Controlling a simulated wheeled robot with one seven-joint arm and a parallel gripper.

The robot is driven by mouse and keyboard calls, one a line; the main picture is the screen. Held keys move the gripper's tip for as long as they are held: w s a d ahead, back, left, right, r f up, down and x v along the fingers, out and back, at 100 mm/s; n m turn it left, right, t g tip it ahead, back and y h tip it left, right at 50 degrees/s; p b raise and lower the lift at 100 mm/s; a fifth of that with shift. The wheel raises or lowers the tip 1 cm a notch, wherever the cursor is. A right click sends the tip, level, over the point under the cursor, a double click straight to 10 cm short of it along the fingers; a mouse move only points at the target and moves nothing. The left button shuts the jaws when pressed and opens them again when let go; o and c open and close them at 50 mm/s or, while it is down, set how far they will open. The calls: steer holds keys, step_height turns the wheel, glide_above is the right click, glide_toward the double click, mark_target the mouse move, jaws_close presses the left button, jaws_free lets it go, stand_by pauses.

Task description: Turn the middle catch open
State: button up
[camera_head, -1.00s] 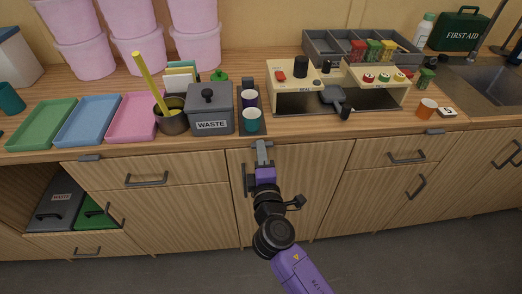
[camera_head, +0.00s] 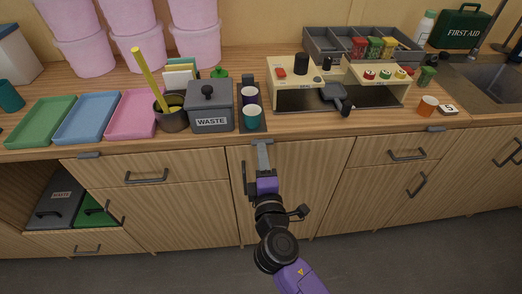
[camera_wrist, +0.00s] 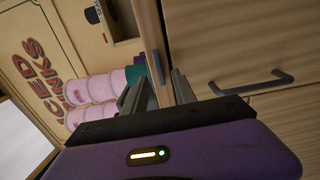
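Three grey catches sit along the counter's front edge. The left catch (camera_head: 88,156) and the right catch (camera_head: 436,128) lie flat along the edge. The middle catch is mostly hidden by my gripper (camera_head: 262,148) in the head view. In the wrist view a dark bar (camera_wrist: 158,68), which looks like the middle catch, lies along the wooden edge. It shows between the two fingers of my gripper (camera_wrist: 160,80), which are apart. I cannot tell whether either finger touches it.
The cupboard door (camera_head: 308,185) and its dark vertical handle (camera_head: 245,178) are below, close beside my gripper. A teal cup (camera_head: 252,118) and the grey waste bin (camera_head: 210,112) stand on the counter just behind. Open floor lies in front.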

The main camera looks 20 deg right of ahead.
steer(key=shift+v, duration=2.2)
steer(key=s+a+m+y, duration=0.5)
steer(key=s+y, duration=0.2)
steer(key=s, duration=0.3)
steer(key=s+d+m, duration=0.2)
steer(key=s+m, duration=0.1)
steer(key=s, duration=0.5)
steer(key=s+d+r+m+g+h, duration=0.1)
steer(key=s+d+m, duration=0.1)
steer(key=s, duration=0.7)
steer(key=s+d+m+g, duration=0.1)
steer(key=s+m, duration=0.3)
steer(key=s, duration=0.4)
steer(key=shift+s+d+r+m, duration=0.15)
steer(key=shift+s+d+m, duration=0.2)
steer(key=shift+d, duration=0.35)
